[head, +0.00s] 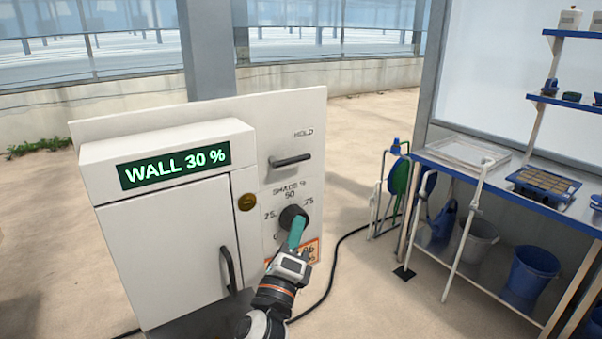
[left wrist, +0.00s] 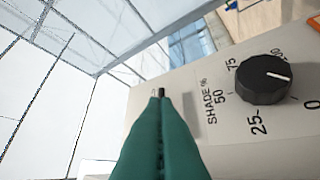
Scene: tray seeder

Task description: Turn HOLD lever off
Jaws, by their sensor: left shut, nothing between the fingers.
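The HOLD lever (head: 290,161) is a dark bar lying about level on the white panel, below the word HOLD. In the left wrist view, a small dark piece (left wrist: 161,92) shows just past the fingertips; it may be the lever's end, and the rest is hidden. My left gripper (head: 297,232) has teal fingers pressed together with nothing between them. In the head view its fingers overlap the lower edge of the shade knob, below the lever. In the left wrist view the shut fingers (left wrist: 160,110) point up the panel. Contact with the lever cannot be told. My right gripper is not in view.
The black SHADE knob (left wrist: 264,77) has a white mark and stands out from the panel. The cabinet display (head: 175,165) reads WALL 30 %. A door handle (head: 228,270) juts out at lower left. A blue-shelved bench (head: 440,160) and hose reel stand at right.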

